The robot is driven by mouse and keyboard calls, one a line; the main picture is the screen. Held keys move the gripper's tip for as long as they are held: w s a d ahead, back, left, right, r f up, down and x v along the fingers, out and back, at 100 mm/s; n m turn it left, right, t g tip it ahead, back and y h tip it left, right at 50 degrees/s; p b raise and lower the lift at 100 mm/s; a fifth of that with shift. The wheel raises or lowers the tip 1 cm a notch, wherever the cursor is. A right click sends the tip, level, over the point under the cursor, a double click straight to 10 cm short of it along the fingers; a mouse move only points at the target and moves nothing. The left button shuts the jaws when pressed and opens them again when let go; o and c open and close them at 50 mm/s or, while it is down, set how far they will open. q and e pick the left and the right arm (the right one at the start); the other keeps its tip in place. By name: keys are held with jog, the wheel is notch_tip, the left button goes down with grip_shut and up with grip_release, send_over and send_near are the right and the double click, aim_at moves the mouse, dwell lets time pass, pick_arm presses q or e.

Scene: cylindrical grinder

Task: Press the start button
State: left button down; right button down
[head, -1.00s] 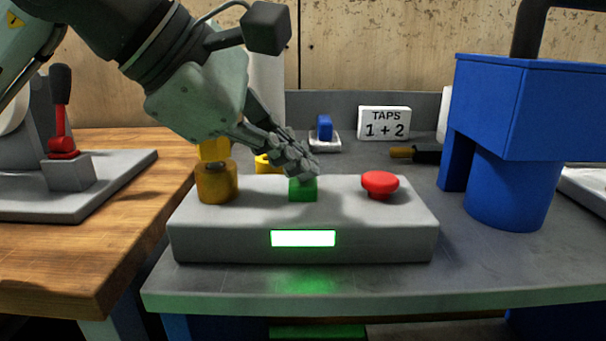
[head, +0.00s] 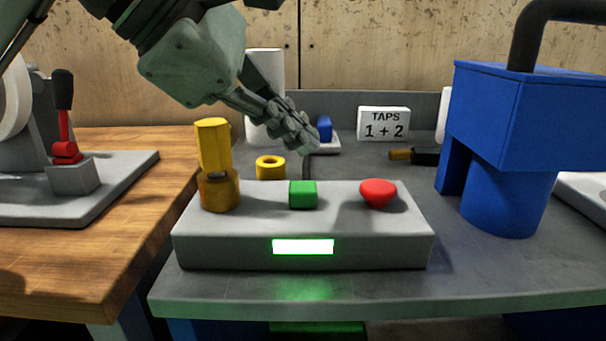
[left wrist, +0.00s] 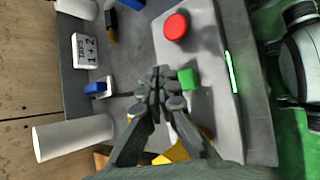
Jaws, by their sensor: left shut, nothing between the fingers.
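The grey control box (head: 220,247) stands on the grey bench. It bears a green button (head: 303,195) in the middle, a red mushroom button (head: 378,193) on the right and a yellow knob (head: 213,150) on the left. A lit indicator (head: 303,247) glows white-green on its front. My left gripper (head: 308,142) is shut and empty, above and behind the green button and apart from it. In the left wrist view the closed fingertips (left wrist: 161,85) show beside the green button (left wrist: 188,79). My right gripper is not in view.
A blue machine (head: 500,120) stands on the right. Behind the box are a yellow ring (head: 270,167), a white cylinder (head: 264,85), a sign reading "TAPS 1 + 2" (head: 384,123) and a yellow-tipped tool (head: 402,155).

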pick_arm(q)
jog(key=shift+r+p, duration=0.6)
jog(key=shift+r, duration=0.75)
jog(key=shift+f, duration=0.1)
